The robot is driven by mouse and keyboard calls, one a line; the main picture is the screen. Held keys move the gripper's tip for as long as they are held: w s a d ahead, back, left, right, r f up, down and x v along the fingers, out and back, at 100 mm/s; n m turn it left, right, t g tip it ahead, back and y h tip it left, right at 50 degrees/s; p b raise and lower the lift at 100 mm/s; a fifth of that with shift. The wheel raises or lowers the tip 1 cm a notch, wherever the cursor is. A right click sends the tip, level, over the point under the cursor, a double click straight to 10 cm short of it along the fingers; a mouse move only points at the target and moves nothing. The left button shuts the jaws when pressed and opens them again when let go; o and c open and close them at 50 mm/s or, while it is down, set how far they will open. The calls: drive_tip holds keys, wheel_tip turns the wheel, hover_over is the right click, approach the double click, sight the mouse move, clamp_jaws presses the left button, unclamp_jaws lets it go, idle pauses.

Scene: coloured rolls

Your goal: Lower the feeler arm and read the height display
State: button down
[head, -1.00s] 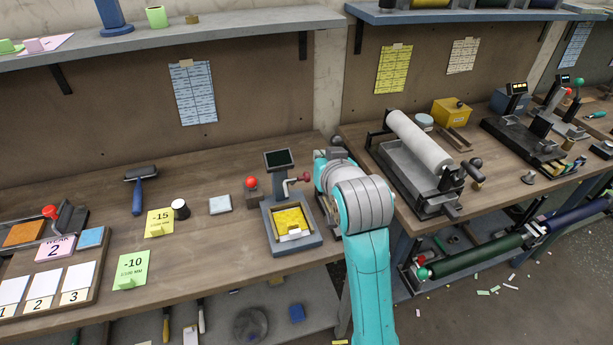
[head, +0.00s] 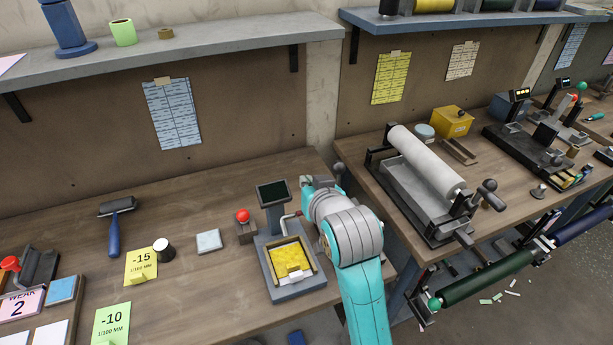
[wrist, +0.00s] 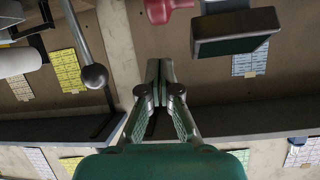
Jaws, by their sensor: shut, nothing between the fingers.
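The height gauge (head: 298,293) is a grey-blue stand on the bench, with a yellow piece (head: 287,259) lying in it. Its display (head: 273,192) is dark, with no readable figures in the head view. The display box also shows in the wrist view (wrist: 235,32). The feeler arm (head: 290,217) shows only as a short grey rod; my arm hides its end. A red handle (wrist: 165,10) sits at the top of the wrist view, beside the display box. My gripper (wrist: 158,65) is shut and empty, apart from the red handle in that picture. My arm hides it in the head view.
A red-knobbed block (head: 245,225) stands just left of the gauge. A roller tray (head: 430,195) is on the right bench. A ball-ended grey lever (wrist: 95,75) is left of my gripper.

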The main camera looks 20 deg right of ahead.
drive_tip(key=shift+s+a+f, duration=0.2)
drive_tip(key=shift+s+f, duration=0.4)
drive_tip(key=shift+f, duration=0.2)
drive_tip(key=shift+s+a+f, duration=0.15)
drive_tip(key=shift+s+f, duration=0.45)
drive_tip(key=shift+f, duration=0.15)
drive_tip(key=shift+f, duration=0.1)
